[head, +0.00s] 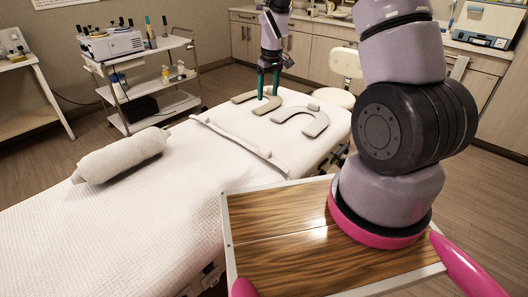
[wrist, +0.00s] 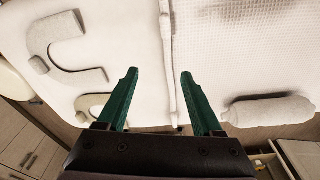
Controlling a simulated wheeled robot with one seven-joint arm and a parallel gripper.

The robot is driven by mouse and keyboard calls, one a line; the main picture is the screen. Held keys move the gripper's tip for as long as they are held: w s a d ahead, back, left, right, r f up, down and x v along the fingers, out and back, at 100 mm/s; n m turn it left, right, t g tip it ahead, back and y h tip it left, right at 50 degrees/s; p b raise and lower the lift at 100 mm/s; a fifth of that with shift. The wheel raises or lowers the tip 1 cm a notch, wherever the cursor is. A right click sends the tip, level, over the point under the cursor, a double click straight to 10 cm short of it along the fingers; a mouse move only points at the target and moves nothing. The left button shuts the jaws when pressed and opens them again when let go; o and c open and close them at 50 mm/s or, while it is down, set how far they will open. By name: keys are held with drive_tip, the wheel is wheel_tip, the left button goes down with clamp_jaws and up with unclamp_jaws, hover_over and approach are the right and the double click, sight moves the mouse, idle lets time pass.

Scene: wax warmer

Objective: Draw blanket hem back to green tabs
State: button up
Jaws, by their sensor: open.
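The white textured blanket (head: 150,225) covers the near part of the bed. Its hem (head: 238,142) is a raised, folded ridge running across the bed; in the wrist view the hem (wrist: 168,60) runs top to bottom between the lines of my fingers. My gripper (head: 268,96), with green fingers, is over the bare white end of the bed, beyond the hem. In the wrist view my gripper (wrist: 157,73) is open with nothing held. I cannot make out green tabs on the bed in either view.
A U-shaped cushion (head: 302,121) and another curved cushion (head: 243,98) lie close to my gripper on the bed. A rolled towel (head: 122,156) lies on the blanket. A trolley (head: 150,108) with a warmer (head: 110,44) stands left; a stool (head: 345,64) stands beyond the bed.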

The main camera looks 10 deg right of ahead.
sight(264, 149)
drive_tip(key=f+n, duration=0.1)
drive_tip(key=f, duration=0.8)
drive_tip(key=a+f+g, duration=0.1)
drive_tip(key=f, duration=0.8)
drive_tip(key=f+n, duration=0.1)
drive_tip(key=f, duration=0.8)
drive_tip(key=shift+a+n+h, duration=0.15)
drive_tip(key=shift+n+h, duration=0.15)
clamp_jaws()
